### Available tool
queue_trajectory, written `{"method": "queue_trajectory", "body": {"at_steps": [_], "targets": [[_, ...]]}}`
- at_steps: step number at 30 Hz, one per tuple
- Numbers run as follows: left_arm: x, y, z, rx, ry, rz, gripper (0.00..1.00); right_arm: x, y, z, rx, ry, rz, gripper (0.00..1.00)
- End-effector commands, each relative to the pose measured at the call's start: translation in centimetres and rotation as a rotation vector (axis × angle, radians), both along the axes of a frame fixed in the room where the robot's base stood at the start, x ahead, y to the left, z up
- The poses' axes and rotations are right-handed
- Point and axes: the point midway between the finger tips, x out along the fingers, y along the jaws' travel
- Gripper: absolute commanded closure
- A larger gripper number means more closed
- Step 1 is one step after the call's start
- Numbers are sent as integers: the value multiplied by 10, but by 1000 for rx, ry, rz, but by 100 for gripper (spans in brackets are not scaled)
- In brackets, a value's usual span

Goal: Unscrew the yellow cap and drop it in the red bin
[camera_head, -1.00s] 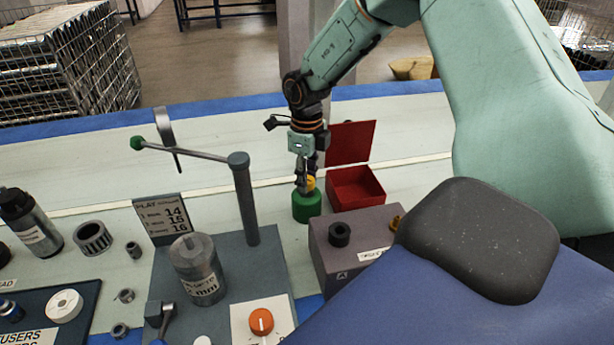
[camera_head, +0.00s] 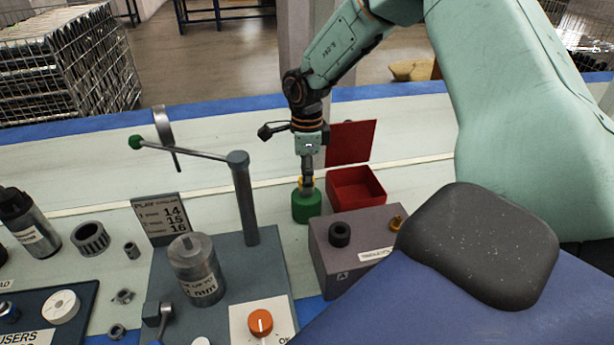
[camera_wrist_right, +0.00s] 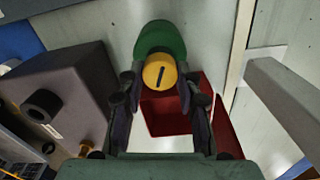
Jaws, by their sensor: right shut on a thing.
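The yellow cap (camera_wrist_right: 160,72) sits on top of the green round body (camera_head: 306,208), which stands on the bench just left of the red bin (camera_head: 357,190). The cap has a dark slot line on its face. My right gripper (camera_head: 306,187) points down over the cap and is shut on it; its fingers hide most of the cap in the head view. In the right wrist view the fingers (camera_wrist_right: 162,95) reach to both sides of the cap. The red bin has its lid standing open behind it. My left gripper is not in view.
A grey box (camera_head: 360,243) with a black ring stands right in front of the green body. A grey post (camera_head: 244,200) with a green-tipped lever rises to the left. A metal cylinder (camera_head: 197,270) and an orange knob (camera_head: 261,322) are nearer. Bench behind the bin is clear.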

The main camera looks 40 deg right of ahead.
Motion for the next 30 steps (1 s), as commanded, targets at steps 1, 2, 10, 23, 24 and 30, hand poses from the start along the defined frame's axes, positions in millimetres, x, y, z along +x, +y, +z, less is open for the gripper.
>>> {"method": "queue_trajectory", "body": {"at_steps": [1, 2, 10, 23, 24, 30], "targets": [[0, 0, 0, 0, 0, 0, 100, 0, 0, 0, 1, -1, 1, 100], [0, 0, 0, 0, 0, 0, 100, 0, 0, 0, 1, -1, 1, 100], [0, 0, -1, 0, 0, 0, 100, 0, 0, -1, 1, -1, 67, 100], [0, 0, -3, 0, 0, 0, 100, 0, 0, -1, 1, -1, 301, 100], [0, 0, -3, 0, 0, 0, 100, 0, 0, -1, 1, -1, 301, 100], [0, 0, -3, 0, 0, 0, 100, 0, 0, -1, 0, 1, 299, 55]]}}
